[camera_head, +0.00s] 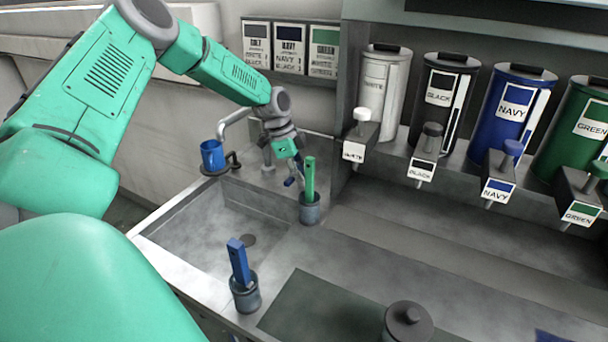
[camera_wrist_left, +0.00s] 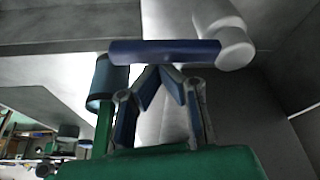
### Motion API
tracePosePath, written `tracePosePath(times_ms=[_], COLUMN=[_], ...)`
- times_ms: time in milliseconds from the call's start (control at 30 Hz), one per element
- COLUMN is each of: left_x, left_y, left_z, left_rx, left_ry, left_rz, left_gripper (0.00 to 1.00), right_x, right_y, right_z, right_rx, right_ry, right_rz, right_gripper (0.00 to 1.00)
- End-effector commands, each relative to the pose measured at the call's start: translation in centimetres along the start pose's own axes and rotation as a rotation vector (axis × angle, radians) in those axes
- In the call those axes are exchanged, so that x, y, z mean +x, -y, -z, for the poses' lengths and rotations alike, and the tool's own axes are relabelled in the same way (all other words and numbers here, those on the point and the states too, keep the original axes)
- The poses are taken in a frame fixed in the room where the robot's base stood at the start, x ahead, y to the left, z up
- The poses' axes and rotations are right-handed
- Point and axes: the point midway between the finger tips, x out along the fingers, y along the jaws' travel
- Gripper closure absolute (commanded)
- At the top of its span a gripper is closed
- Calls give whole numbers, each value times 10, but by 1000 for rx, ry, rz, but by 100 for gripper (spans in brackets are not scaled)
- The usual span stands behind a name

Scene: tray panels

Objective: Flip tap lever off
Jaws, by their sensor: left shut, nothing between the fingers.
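The grey tap (camera_head: 235,117) stands at the back corner of the sink, its curved spout reaching left above a blue cup (camera_head: 212,155). A blue lever bar (camera_wrist_left: 165,52) on a pale round hub (camera_wrist_left: 230,45) lies across the left wrist view; it shows small in the head view (camera_head: 290,182). My left gripper (camera_head: 298,176) is right beside the lever, low behind the green-handled tool. In the left wrist view its fingertips (camera_wrist_left: 166,72) meet, shut and empty, just at the lever's edge; I cannot tell if they touch it. My right gripper is not in view.
A green-handled tool (camera_head: 309,178) stands in a grey pot (camera_head: 310,212) close to my left gripper. A blue-handled tool (camera_head: 238,262) stands in another pot at the front. The sink basin (camera_head: 215,225) is empty. Labelled paint canisters (camera_head: 500,105) line the right.

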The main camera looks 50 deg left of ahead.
Motion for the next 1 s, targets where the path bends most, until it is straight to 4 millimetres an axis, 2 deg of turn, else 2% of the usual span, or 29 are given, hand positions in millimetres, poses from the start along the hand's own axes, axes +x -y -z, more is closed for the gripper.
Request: tracePosePath(times_ms=[767, 867, 1000], left_x=[-1, -6, -25], left_y=[1, 2, 2], left_z=[-9, -7, 1], left_rx=[-4, -4, -1], left_ry=[0, 0, -3], left_rz=[1, 2, 4], left_gripper=[100, 100, 100], right_x=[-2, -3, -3], right_y=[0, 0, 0], right_z=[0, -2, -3], right_rx=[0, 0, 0], right_ry=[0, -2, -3], right_rz=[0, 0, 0], right_gripper=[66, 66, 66])
